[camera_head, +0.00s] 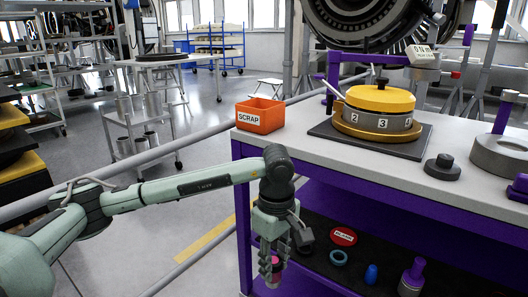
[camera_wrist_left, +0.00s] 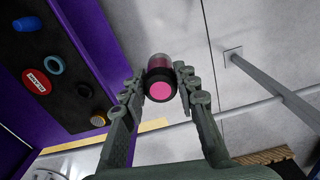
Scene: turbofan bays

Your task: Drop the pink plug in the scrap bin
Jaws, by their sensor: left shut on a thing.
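The pink plug, with a bright pink end face and a black collar, sits between the fingertips of my left gripper (camera_wrist_left: 160,84) in the left wrist view, where the plug (camera_wrist_left: 160,91) faces the camera. In the head view my left gripper (camera_head: 273,262) points down in front of the purple bench, beside its lower shelf, shut on the plug. Only a little pink shows between the fingers there. My right gripper is not seen.
The bench top (camera_head: 340,160) also carries a yellow-lidded round fixture (camera_head: 380,98) on a dark mat and a black knobbed disc (camera_head: 442,168). The lower shelf holds a red labelled disc (camera_head: 343,236), a teal ring (camera_head: 339,257) and a blue plug (camera_head: 371,274). Floor left of the bench is open.

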